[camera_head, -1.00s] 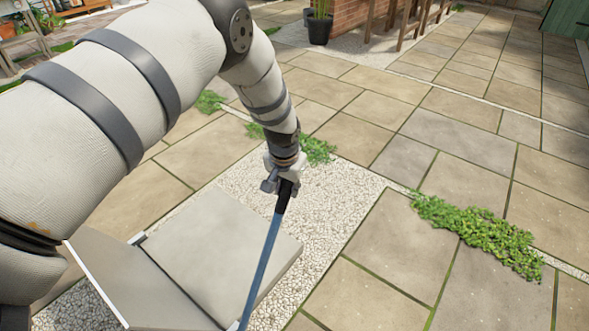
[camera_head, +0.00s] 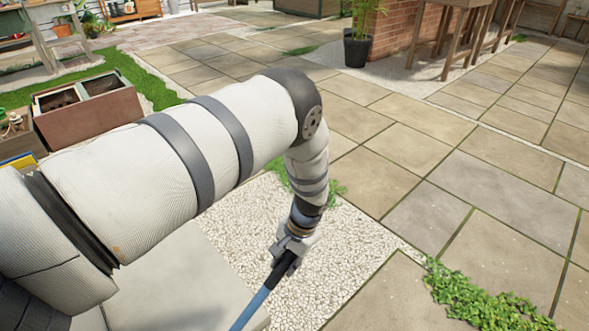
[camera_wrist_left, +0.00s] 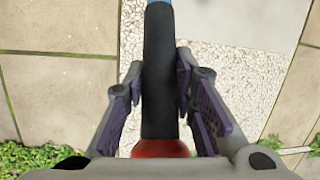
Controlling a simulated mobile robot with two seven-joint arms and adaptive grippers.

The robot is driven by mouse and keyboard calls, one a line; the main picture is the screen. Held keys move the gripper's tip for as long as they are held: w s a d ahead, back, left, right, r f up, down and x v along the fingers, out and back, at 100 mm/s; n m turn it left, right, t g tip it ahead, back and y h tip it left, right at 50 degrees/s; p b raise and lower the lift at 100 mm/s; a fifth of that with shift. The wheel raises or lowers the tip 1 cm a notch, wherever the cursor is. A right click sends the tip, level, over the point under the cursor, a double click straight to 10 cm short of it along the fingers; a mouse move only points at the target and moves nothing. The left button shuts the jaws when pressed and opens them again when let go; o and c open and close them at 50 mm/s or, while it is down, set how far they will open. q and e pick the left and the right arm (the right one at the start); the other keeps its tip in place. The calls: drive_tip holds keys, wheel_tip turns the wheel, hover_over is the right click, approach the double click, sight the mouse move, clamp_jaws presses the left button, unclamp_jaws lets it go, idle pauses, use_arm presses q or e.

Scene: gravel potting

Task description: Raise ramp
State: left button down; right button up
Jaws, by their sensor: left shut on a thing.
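My left gripper (camera_head: 288,252) is shut on the black grip of a blue pole (camera_head: 255,308). In the left wrist view the black grip (camera_wrist_left: 160,85) runs between the two fingers (camera_wrist_left: 160,100), with a red end nearest the palm and blue at the far end. In the head view the pole slants down to the left, out of the bottom edge. A flat grey panel (camera_head: 180,275), perhaps the ramp, lies at the lower left beside the pole. My left arm and the picture edge hide part of it. My right gripper is not in view.
White gravel (camera_head: 350,245) surrounds the panel's far and right sides. Stone paving (camera_head: 440,220) spreads beyond it, clear apart from a green plant patch (camera_head: 490,298) at the lower right. A two-bin planter box (camera_head: 88,112) stands at the left. A black pot (camera_head: 357,48) is farther back.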

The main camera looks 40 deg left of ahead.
use_arm(q)
drive_tip(key=shift+w+d+f, duration=0.15)
drive_tip(key=shift+f, duration=0.25)
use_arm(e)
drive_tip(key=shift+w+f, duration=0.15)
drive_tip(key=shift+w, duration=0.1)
use_arm(q)
drive_tip(key=c, duration=1.3)
unclamp_jaws()
drive_tip(key=v, duration=1.2)
